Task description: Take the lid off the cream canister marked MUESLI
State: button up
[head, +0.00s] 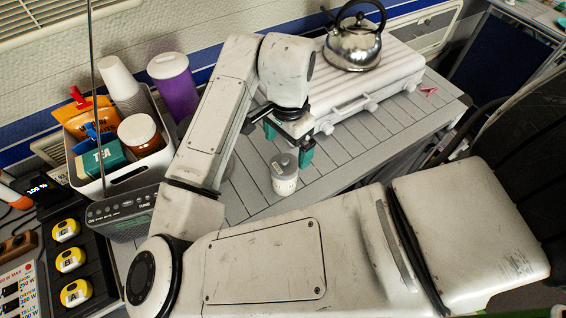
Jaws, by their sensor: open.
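A small cream canister (284,184) stands upright on the grey slatted table. Its grey lid (284,163) with a small knob sits on top. A marking shows on its side, but I cannot read it at this size. My gripper (289,143) has teal fingertips set apart, with nothing visible between them. It is just behind and above the canister in the picture, near the lid. I cannot tell the exact gap between the fingers and the lid.
A white case (350,90) with a steel kettle (353,45) on it lies behind my gripper. A bin (152,163) of groceries, a purple container (175,88) and a radio (122,215) stand left. Slatted table (350,150) is clear right of the canister.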

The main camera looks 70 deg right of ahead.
aim_at(285, 159)
jog(key=shift+w+f+p, duration=0.2)
jog(key=shift+f+p, duration=0.3)
jog(key=shift+f, duration=2.1)
jog(key=c, duration=1)
